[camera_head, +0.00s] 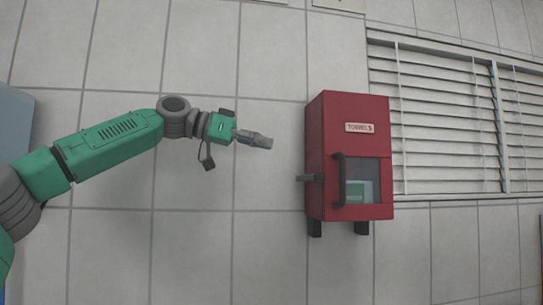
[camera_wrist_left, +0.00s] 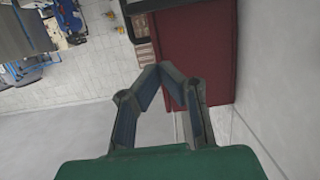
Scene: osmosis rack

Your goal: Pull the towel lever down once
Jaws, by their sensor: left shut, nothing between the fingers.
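The red towel dispenser (camera_head: 347,120), with a "TOWELS" label, is on the tiled wall right of centre in the head view. My left gripper (camera_head: 268,143) is shut and empty, left of the dispenser and higher than the lever, apart from both in the head view. In the left wrist view the gripper's fingers (camera_wrist_left: 166,72) meet at the tips, in front of the red dispenser side (camera_wrist_left: 208,45). My right gripper is not in view.
A dark vertical handle (camera_head: 342,182) is on the dispenser's front, beside a small window. White window blinds (camera_head: 450,120) are to the right of the dispenser. The wall between my gripper and the dispenser is bare. Blue items (camera_wrist_left: 68,20) show far off in the left wrist view.

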